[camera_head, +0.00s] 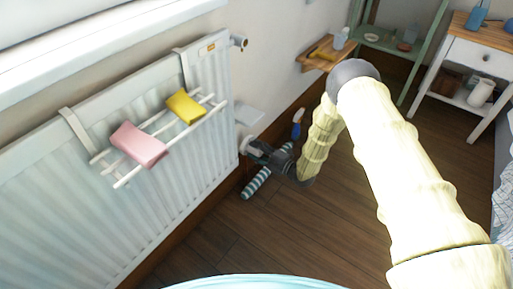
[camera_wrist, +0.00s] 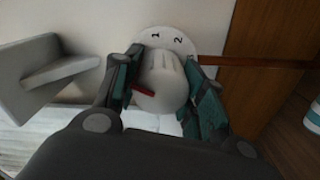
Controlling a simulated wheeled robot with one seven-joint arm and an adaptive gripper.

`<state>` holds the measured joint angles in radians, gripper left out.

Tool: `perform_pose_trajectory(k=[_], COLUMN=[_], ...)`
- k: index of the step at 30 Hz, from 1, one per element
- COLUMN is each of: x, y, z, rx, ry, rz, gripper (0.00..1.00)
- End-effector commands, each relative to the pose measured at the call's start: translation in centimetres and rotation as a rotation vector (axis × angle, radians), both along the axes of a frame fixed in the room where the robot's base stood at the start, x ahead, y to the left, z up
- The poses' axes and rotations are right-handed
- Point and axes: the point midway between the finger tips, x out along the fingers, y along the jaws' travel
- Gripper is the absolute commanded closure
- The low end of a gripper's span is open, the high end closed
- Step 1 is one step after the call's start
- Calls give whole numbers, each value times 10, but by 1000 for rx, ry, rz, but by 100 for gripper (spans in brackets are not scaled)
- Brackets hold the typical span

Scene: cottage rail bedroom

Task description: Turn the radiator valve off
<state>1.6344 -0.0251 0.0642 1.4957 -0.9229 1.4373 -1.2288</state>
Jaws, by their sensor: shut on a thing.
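The radiator valve (camera_wrist: 162,82) is a white ribbed knob with a red pointer, in front of a round white dial (camera_wrist: 166,38) marked 1 and 2. The red pointer lies toward the lower left of the knob in the wrist view. My gripper (camera_wrist: 162,85) has its two fingers on either side of the knob and is shut on it. In the head view my gripper (camera_head: 256,149) is at the right end of the white radiator (camera_head: 215,130), low on the wall. The rest of the dial is hidden behind the fingers and knob.
A rack (camera_head: 126,178) with a pink cloth (camera_head: 138,145) and a yellow cloth (camera_head: 186,106) hangs on the radiator. A wooden wall shelf (camera_head: 325,57) is beyond. A white side table (camera_head: 478,58) stands at the right.

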Motion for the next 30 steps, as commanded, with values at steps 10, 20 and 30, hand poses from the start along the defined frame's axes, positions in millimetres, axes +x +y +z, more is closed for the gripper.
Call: perform_pose_trajectory(k=[10, 20, 30], x=[-1, 0, 0], y=[1, 0, 0], z=[0, -2, -2], rx=[-169, -261, -284], ry=[-229, -357, -391], rz=[3, 0, -1], gripper=[83, 83, 83])
